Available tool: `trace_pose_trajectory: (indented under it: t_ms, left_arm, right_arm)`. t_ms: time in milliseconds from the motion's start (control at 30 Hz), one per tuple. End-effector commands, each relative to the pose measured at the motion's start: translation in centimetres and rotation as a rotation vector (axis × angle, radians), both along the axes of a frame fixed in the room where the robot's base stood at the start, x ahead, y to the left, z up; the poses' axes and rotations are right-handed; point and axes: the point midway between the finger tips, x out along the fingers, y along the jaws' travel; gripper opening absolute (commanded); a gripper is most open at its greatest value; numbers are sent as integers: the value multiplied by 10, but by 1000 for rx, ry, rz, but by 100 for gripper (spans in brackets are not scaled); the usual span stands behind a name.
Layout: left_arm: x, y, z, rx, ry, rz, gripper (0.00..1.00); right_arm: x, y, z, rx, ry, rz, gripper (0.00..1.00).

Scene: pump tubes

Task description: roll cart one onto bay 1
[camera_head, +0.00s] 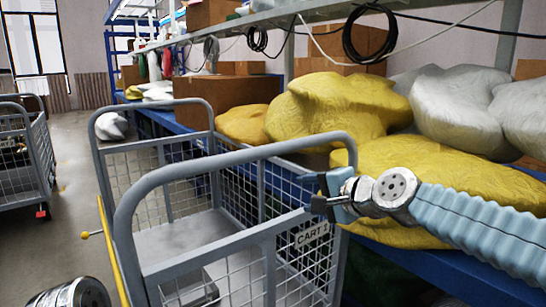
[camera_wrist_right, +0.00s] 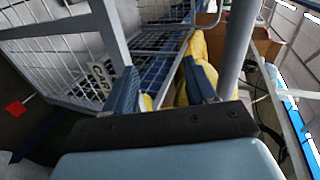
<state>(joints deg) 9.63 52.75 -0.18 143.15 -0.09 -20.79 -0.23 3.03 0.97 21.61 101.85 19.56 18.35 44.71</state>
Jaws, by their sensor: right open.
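Cart one, a grey wire-mesh cart (camera_head: 262,152) with a "CART 1" label (camera_head: 312,235), stands in the middle of the head view. Its near tubular handle rises toward me. My right gripper (camera_head: 313,192) is at the right upright of that handle, open. In the right wrist view the gripper (camera_wrist_right: 165,85) has its two blue fingers apart, and a grey post (camera_wrist_right: 235,50) stands just right of the right finger. I cannot tell whether they touch. My left gripper is out of view. No marking that I can read as bay 1 shows.
Another mesh cart (camera_head: 20,165) stands at the left edge. A blue-edged shelf (camera_head: 440,270) with yellow sacks (camera_head: 335,105), silver sacks (camera_head: 455,105) and cardboard boxes (camera_head: 228,95) runs along the right. A yellow bar (camera_head: 110,245) lies along the cart's left side. Floor (camera_head: 75,165) is open between the carts.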

Motion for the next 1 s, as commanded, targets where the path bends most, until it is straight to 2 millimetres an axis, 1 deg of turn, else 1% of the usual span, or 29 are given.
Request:
trace_pose_trajectory:
  t_ms: [33, 100, 200, 233, 300, 367, 467, 633, 800, 900, 1000]
  left_arm:
    - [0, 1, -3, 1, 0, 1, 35]
    - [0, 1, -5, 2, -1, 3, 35]
    - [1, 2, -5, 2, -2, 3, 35]
    - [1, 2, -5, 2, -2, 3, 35]
    - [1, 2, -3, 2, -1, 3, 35]
    - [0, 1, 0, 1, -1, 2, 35]
    - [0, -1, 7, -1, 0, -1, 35]
    - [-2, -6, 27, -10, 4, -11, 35]
    - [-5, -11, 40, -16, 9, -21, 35]
    - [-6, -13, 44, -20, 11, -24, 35]
    - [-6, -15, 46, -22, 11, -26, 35]
  right_arm:
    - [-14, 2, 33, 38, -37, 2, 56]
    - [-32, 5, 67, 85, -64, 8, 56]
    - [-48, 8, 95, 125, -84, 17, 56]
    - [-50, 9, 100, 131, -86, 19, 56]
    - [-49, 12, 104, 137, -87, 21, 56]
    - [-43, 16, 103, 138, -85, 21, 56]
    - [-29, 27, 100, 137, -84, 23, 56]
    - [3, 51, 94, 137, -82, 24, 56]
    - [32, 72, 86, 135, -85, 24, 56]
    - [44, 80, 81, 136, -86, 23, 56]
    - [52, 85, 78, 136, -88, 20, 56]
